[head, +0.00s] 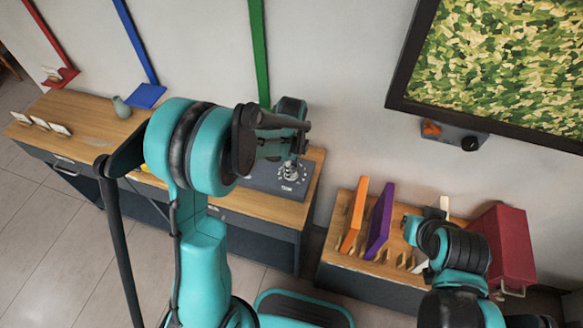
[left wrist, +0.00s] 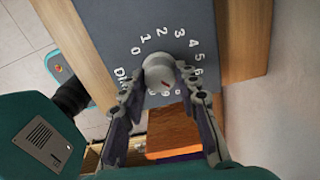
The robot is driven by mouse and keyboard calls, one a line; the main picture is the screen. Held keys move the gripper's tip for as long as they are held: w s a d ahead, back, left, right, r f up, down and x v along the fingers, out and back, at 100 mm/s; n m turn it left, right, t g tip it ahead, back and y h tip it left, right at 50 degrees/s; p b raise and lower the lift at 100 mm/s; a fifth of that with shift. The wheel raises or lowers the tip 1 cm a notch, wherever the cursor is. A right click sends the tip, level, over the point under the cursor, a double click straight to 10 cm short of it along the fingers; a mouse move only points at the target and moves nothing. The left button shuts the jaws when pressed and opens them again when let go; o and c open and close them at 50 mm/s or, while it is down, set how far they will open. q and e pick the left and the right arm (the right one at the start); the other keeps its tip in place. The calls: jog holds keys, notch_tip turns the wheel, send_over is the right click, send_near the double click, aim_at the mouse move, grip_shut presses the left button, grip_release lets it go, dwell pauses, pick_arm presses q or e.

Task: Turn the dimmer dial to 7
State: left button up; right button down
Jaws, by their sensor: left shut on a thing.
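The dimmer dial (left wrist: 158,73) is a pale round knob on a dark grey panel (left wrist: 110,22) with white numbers around it. The numbers 0 to 6 read clearly; those at the lower side are partly hidden. A small red mark on the knob points to the lower right in the left wrist view; its exact number cannot be told. My left gripper (left wrist: 160,82) is shut on the knob, a finger on each side. In the head view the dial (head: 290,170) shows below my left gripper (head: 294,152). My right arm's end (head: 415,230) is over the right-hand bench, its fingers unclear.
The panel lies on a wooden-topped cabinet (head: 85,112) against the wall. A bench at right holds an orange board (head: 353,215), a purple board (head: 379,222) and a red box (head: 505,240). A framed green picture (head: 510,60) and a grey wall box (head: 453,134) hang above.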

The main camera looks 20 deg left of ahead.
pick_arm(q)
jog(key=shift+m, duration=0.4)
jog(key=o, duration=1.2)
jog(key=shift+c, duration=0.2)
notch_tip(320, 180, up, 12)
